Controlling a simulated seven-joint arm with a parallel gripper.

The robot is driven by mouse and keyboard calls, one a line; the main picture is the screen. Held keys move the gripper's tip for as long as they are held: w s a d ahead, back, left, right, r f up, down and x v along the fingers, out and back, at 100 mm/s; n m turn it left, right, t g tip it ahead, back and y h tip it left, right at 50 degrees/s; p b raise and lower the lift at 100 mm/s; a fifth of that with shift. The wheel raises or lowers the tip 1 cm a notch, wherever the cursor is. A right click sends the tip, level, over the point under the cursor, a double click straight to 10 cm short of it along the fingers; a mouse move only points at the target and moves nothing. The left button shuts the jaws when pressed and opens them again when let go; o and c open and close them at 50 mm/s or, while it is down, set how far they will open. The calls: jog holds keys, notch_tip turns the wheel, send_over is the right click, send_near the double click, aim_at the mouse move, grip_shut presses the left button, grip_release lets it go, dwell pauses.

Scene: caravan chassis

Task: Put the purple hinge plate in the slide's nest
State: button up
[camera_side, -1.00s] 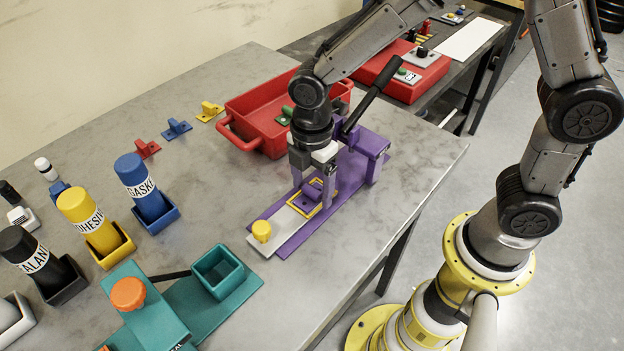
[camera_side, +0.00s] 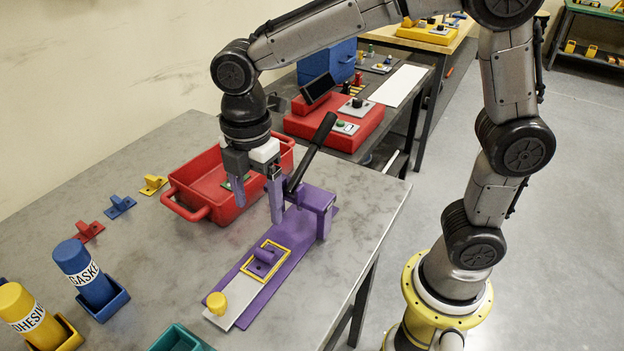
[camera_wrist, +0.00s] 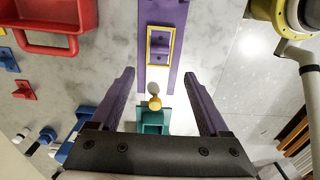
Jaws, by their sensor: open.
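The purple hinge plate (camera_side: 264,256) lies inside the yellow-framed nest (camera_side: 247,271) on the pale slide (camera_side: 238,296), its raised knuckle upward. In the wrist view the plate (camera_wrist: 160,47) shows within the yellow frame (camera_wrist: 149,45); whether it sits fully flat I cannot tell. The slide's yellow knob (camera_side: 217,303) is at its near end, and the slide lies on a purple base (camera_side: 284,270). My gripper (camera_side: 258,213) is open and empty, raised above and behind the nest, apart from the plate. Its fingers (camera_wrist: 158,75) show spread wide in the wrist view.
A purple press (camera_side: 318,208) with a black lever (camera_side: 314,150) stands at the slide's far end, close to my gripper. A red tray (camera_side: 205,185) is behind on the left. Red (camera_side: 87,231), blue (camera_side: 120,206) and yellow (camera_side: 153,184) hinge plates lie left of it.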

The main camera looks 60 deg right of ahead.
jog(key=s+d+r+m+t, duration=0.2)
jog(key=s+d+m, duration=0.5)
jog(key=m, duration=0.2)
jog(key=s+d+r+m+t, duration=0.1)
jog(key=s+d+m+t, duration=0.2)
jog(key=s+d+m, duration=0.4)
jog(key=shift+s+r+m+t, duration=0.3)
jog(key=shift+s+r+m, duration=0.1)
jog(key=shift+s+m, duration=0.5)
jog(key=shift+w, duration=0.1)
dwell(0.4)
